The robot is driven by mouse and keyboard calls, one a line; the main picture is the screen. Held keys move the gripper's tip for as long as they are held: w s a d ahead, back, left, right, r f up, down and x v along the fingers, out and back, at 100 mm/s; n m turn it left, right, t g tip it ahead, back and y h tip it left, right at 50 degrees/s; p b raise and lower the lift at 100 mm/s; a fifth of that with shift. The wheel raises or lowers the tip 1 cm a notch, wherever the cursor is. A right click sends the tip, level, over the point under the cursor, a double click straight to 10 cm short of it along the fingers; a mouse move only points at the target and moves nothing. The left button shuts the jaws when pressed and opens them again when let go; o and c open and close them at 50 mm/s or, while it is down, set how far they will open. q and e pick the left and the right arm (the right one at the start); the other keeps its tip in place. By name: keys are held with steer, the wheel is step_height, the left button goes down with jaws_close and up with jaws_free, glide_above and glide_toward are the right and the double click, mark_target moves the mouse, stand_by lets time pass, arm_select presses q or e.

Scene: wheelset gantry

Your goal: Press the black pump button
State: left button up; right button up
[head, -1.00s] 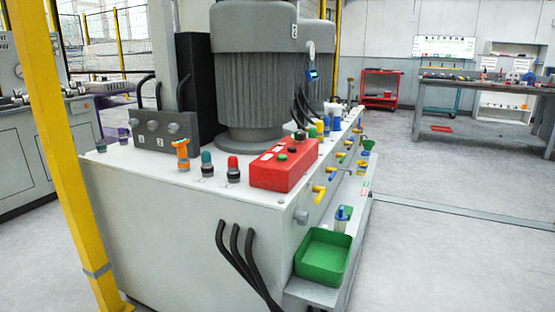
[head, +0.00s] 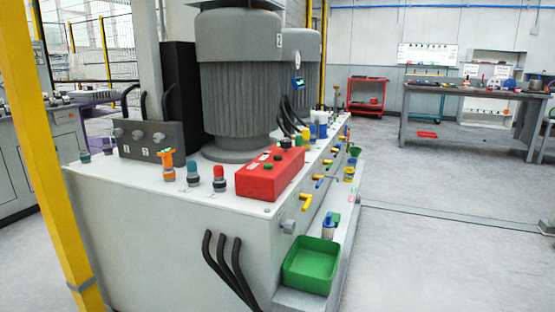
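A red control box (head: 262,184) sits on the light top of the machine cabinet (head: 160,225), in front of a large grey ribbed motor (head: 238,95). Small buttons stand on its upper face. A dark, black-looking button (head: 285,143) is towards its far end, and a green button (head: 268,167) is nearer. They are too small here to read any labels. Neither of my grippers is in the head view, so nothing shows touching the box.
Red-capped (head: 219,178) and teal-capped (head: 193,175) fittings stand left of the box. A green tray (head: 312,264) and yellow handles line the cabinet's right side. A yellow post (head: 45,150) rises at left. Open floor (head: 430,255) lies to the right.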

steer(key=shift+s, duration=0.1)
steer(key=shift+s, duration=0.15)
steer(key=shift+f, duration=0.1)
jaws_close()
steer(key=shift+w, duration=0.2)
stand_by(0.6)
stand_by(0.4)
steer(key=shift+s, duration=0.1)
